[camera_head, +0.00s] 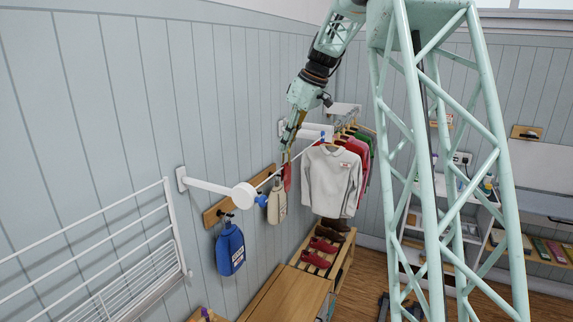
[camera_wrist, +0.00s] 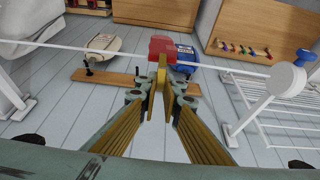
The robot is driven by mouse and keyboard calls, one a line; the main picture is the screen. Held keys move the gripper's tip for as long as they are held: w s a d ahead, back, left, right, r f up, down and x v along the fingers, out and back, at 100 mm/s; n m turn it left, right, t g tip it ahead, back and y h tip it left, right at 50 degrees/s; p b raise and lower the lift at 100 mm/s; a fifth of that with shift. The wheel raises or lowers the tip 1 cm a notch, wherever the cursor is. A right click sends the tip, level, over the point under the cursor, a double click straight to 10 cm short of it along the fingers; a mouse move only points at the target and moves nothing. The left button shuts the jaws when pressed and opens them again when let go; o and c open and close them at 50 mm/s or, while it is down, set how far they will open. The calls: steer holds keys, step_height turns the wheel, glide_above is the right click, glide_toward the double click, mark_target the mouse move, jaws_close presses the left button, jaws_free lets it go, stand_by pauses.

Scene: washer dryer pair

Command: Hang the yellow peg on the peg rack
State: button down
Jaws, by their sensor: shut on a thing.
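My gripper (camera_wrist: 160,82) is shut; in the head view it (camera_head: 288,156) hangs near the clothesline, in front of the wall. A small red thing (camera_wrist: 162,47) shows at its fingertips, and in the head view it (camera_head: 287,177) hangs just below them. Yellow strips run between the fingers; I cannot tell whether one is the yellow peg or only finger surface. The wooden rack (camera_head: 212,215) on the wall has dark hooks, and shows behind the gripper in the wrist view (camera_wrist: 108,79). A blue bag (camera_head: 230,250) and a beige bag (camera_head: 277,204) hang from it.
A clothesline runs from the white wall arm (camera_head: 210,187) past my gripper. A white drying rack (camera_head: 110,240) is at left; hanging shirts (camera_head: 333,180) are to the right. A wooden board (camera_wrist: 275,32) has several small coloured pegs. A wooden bench (camera_head: 290,293) stands below.

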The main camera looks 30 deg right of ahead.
steer(key=shift+r+p, duration=0.85)
steer(key=shift+r, duration=0.7)
stand_by(0.5)
steer(key=shift+d+f, duration=0.1)
stand_by(0.8)
steer(key=s+d+f+m+h+b, duration=0.2)
steer(key=s+d+f+m+b, duration=0.5)
steer(key=s+d, duration=0.5)
steer(key=s+d+f+m+h+b, duration=0.3)
steer(key=s+d+f+m+b, duration=0.5)
steer(key=s+d, duration=0.4)
steer(key=shift+s+d+f, duration=0.2)
steer(key=shift+s+f, duration=0.5)
steer(key=shift+s, duration=1)
steer(key=shift+a, duration=0.15)
